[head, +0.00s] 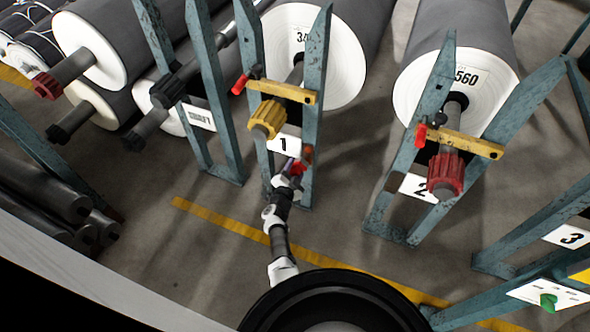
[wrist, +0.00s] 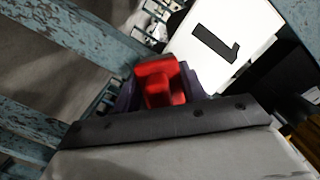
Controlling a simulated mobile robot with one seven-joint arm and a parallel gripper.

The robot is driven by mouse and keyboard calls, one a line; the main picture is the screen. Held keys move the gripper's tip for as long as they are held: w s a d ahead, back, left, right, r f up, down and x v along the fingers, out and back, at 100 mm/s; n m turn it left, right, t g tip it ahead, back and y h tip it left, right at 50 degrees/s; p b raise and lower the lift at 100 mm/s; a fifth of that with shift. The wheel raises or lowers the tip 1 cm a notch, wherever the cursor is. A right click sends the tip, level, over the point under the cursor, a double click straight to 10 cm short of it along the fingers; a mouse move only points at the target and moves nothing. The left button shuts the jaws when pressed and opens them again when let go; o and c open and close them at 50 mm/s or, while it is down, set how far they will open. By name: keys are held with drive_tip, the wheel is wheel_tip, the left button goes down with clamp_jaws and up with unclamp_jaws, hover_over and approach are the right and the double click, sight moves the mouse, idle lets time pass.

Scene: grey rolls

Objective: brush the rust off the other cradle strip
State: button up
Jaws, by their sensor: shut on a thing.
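My gripper (head: 295,172) is low in front of the stand marked 1, close to its right leg. In the wrist view my gripper (wrist: 162,82) is shut on a red handle (wrist: 160,78), with dark fingers on both sides. The handle's far end is hidden, so I cannot see bristles. The stand marked 1 (head: 316,70) is chipped blue-green steel with a yellow bar (head: 290,92) across it. The stand marked 2 (head: 405,160) also has a yellow bar (head: 462,142). I cannot make out which surface is the rusty cradle strip.
Large grey rolls with white ends hang behind the stands, one marked 560 (head: 420,88). A yellow chuck (head: 266,118) and a red chuck (head: 445,172) jut forward. Dark bars (head: 50,185) lie at left. The floor around the yellow line (head: 225,222) is clear.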

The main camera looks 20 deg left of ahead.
drive_tip(key=shift+w+b, duration=0.55)
drive_tip(key=shift+w, duration=0.4)
drive_tip(key=shift+d, duration=0.2)
